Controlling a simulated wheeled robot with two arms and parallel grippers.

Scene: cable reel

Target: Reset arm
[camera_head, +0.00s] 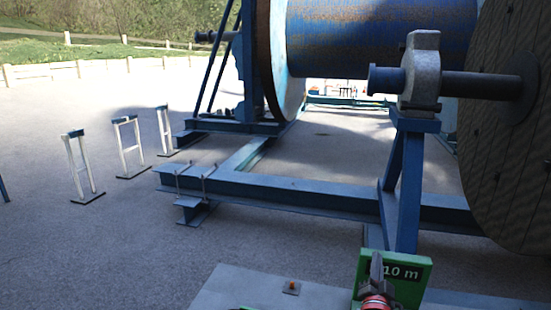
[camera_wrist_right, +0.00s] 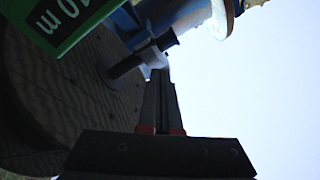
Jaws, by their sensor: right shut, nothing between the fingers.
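My right gripper (camera_head: 376,265) is at the bottom right of the head view, in front of the green sign (camera_head: 412,272) marked "10 m". It is shut and empty, with its fingers pointing up. In the right wrist view the closed fingers (camera_wrist_right: 160,100) point up towards the reel's shaft and bearing, and the sign (camera_wrist_right: 65,22) is at the top left. I cannot tell whether the fingers touch the sign. My left gripper is not in view.
A large cable reel (camera_head: 380,38) with a wooden flange (camera_head: 505,130) stands on a blue steel frame (camera_head: 300,193). A grey surface (camera_head: 240,287) with a small orange-topped part (camera_head: 291,287) lies in front. White stands (camera_head: 82,165) are at left on open gravel.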

